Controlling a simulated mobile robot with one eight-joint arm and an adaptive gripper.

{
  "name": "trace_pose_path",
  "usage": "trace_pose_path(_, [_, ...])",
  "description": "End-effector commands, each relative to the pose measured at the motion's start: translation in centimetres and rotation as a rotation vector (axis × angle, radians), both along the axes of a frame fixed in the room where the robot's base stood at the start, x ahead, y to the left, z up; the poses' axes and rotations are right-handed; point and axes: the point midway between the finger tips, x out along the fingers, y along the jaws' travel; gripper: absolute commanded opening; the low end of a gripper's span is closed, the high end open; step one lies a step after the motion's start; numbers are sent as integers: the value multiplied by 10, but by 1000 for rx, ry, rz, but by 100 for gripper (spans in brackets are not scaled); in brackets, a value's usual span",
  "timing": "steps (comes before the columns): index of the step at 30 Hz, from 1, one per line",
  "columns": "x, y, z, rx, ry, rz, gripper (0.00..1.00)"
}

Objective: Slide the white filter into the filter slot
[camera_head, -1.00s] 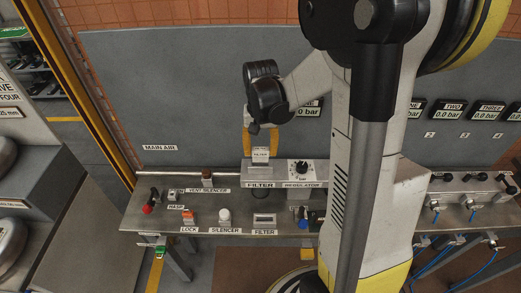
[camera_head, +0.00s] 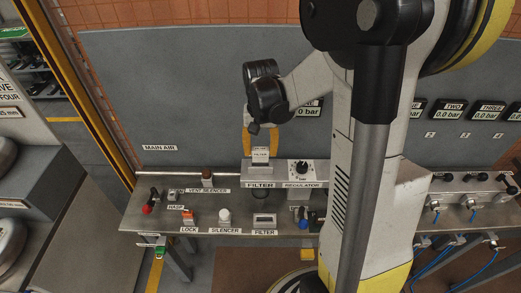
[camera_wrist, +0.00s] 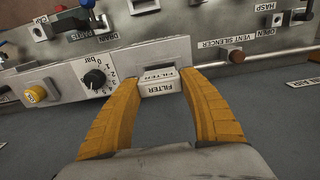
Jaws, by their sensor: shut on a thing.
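The white filter (camera_head: 260,154), lettered FILTER, stands upright at the top of the grey filter housing (camera_head: 258,172) on the bench. My gripper (camera_head: 260,145) comes from above with its yellow fingers shut on the filter's two sides. In the wrist view the filter (camera_wrist: 160,87) sits between the fingertips of my gripper (camera_wrist: 161,80), in line with the housing's FILTER label.
A regulator with a black knob (camera_wrist: 95,78) adjoins the housing. On the bench stand a red lock (camera_head: 188,217), a white silencer (camera_head: 224,215) and another filter-labelled piece (camera_head: 264,219). A grey panel (camera_head: 180,100) rises behind.

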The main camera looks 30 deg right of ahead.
Motion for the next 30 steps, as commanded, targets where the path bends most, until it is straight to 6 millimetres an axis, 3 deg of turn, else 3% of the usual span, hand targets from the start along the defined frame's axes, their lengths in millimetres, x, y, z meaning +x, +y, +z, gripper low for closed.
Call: trace_pose_path(30, [0,0,-20,0,0,0,8])
